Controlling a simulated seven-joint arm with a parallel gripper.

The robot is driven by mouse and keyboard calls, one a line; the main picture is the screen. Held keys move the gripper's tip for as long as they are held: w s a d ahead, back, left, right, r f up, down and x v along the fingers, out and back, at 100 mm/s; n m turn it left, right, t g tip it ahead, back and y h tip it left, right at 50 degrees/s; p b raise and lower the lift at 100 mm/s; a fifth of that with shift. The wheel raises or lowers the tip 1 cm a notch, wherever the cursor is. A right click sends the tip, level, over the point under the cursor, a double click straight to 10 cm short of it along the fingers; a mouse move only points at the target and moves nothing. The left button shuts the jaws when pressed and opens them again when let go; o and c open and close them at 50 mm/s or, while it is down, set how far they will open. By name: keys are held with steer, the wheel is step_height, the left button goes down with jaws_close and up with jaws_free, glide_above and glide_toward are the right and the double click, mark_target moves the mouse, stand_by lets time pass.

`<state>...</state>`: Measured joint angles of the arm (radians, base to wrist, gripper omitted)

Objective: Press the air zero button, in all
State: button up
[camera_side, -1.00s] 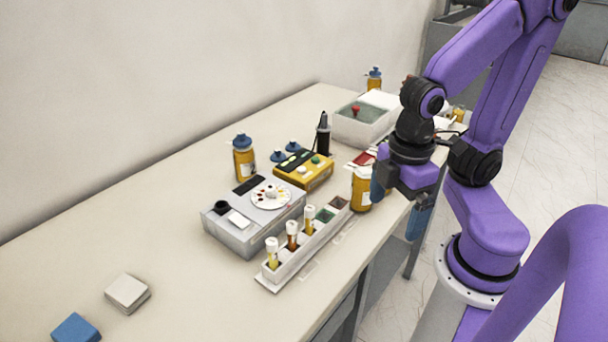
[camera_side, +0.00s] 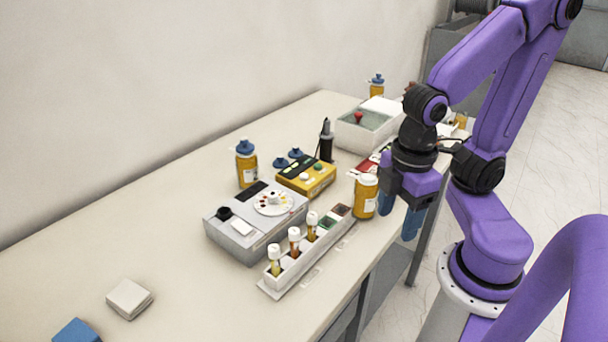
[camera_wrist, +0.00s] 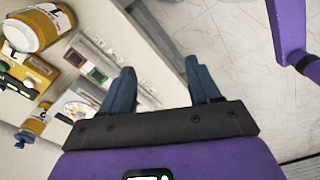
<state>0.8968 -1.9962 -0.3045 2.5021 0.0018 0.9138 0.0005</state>
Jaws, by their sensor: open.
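A yellow meter box (camera_side: 306,177) with a dark panel, a green button (camera_side: 318,167) and a pale button (camera_side: 304,176) sits mid-table in the side view. No label is readable, so I cannot tell which button is air zero. The meter also shows at the left edge of the wrist view (camera_wrist: 30,75). My gripper (camera_side: 400,212) is open and empty, its blue fingers pointing down beside the table's front edge, right of the meter. In the wrist view its two fingers (camera_wrist: 160,88) are apart, with floor and table edge between and beyond them.
An amber bottle (camera_side: 365,196) stands between meter and gripper. A rack (camera_side: 290,283) with capped vials lies along the front edge. A grey instrument (camera_side: 243,244) with a round dial is left of it. A black probe (camera_side: 326,142) stands behind the meter. The table's left part is mostly clear.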

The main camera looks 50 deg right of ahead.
jaws_close()
stand_by(1.4)
